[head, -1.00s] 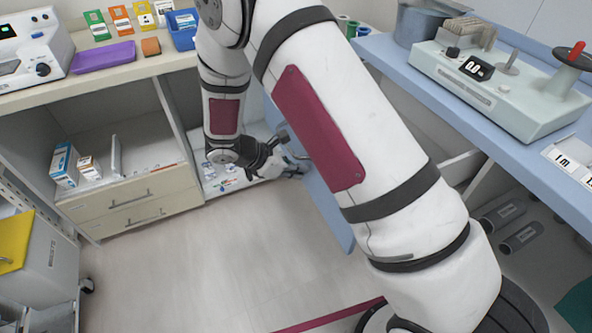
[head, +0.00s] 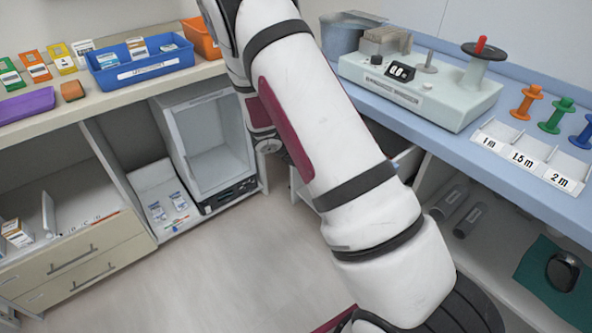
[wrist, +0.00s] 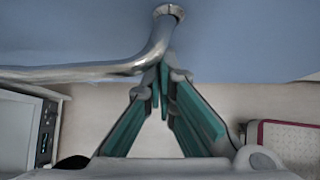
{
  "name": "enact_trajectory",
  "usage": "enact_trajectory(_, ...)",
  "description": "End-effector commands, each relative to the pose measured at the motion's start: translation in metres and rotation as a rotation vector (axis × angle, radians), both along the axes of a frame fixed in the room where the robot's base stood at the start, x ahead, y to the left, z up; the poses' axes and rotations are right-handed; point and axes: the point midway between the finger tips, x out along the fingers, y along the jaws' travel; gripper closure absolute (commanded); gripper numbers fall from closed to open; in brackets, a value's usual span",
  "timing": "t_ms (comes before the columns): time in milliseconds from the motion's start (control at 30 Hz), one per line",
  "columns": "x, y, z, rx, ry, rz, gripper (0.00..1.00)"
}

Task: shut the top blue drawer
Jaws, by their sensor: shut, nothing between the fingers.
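In the wrist view, a plain blue front (wrist: 240,45), which looks like the drawer's, fills the top of the picture. A curved metal handle (wrist: 90,73) is fixed to it. My gripper (wrist: 163,85) has its teal-padded fingers brought together at the tips, with nothing between them. The tips are right by the handle's bend; I cannot tell whether they touch it. In the head view my arm hides the gripper and the blue front. A pale panel, perhaps the drawer's side (head: 407,160), shows right of my arm under the blue counter. How far the drawer stands out is hidden.
The blue counter (head: 480,165) on the right carries a pale green machine (head: 425,90) and several spools. A beige counter with closed drawers (head: 85,265) stands at left. An open-fronted white cabinet (head: 215,150) is at the back. The floor (head: 230,270) between is clear.

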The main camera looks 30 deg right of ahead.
Motion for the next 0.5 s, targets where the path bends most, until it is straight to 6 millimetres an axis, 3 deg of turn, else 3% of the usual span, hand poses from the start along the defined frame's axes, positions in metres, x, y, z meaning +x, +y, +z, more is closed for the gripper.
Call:
enact_trajectory(200,0.008,-0.062,-0.001,-0.001,-0.002,-0.005,1.00)
enact_trajectory(500,0.017,-0.124,0.000,-0.001,-0.002,-0.003,1.00)
